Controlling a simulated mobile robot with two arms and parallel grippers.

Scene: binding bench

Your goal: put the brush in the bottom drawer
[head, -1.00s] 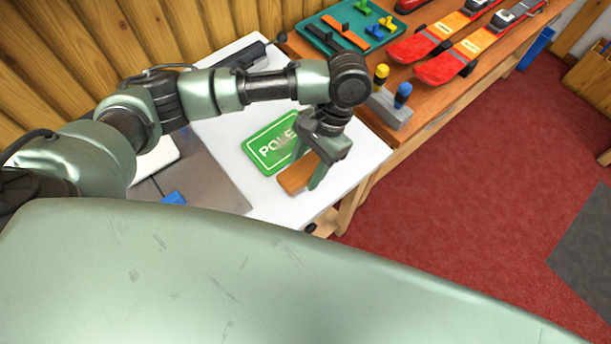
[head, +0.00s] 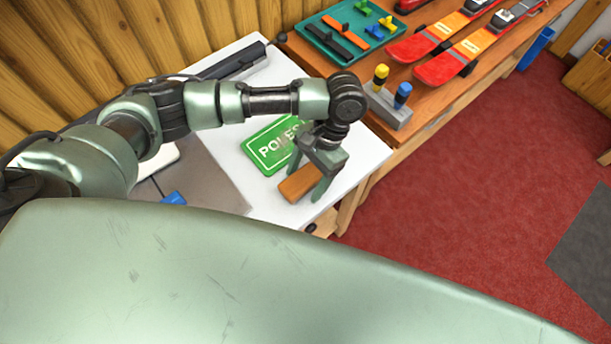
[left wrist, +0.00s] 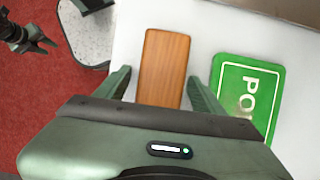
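The brush shows as a brown wooden block (head: 298,184) lying on the white bench top near its front edge; no bristles show. It also shows in the left wrist view (left wrist: 162,68). My left gripper (head: 309,174) is open above the block. In the left wrist view my left gripper's fingers (left wrist: 158,85) stand apart on either side of the near part of the block, with gaps. What looks like my right gripper (left wrist: 40,42) shows at the left edge of that view, over the floor; its opening is unclear. No drawer front shows clearly below the bench.
A green sign (head: 272,147) reading "POLES" lies beside the block. A grey holder (head: 391,110) with yellow and blue knobs, a teal tray (head: 338,52) and red skis (head: 445,65) stand on the adjoining wooden bench. Red floor (head: 460,200) is open at the right.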

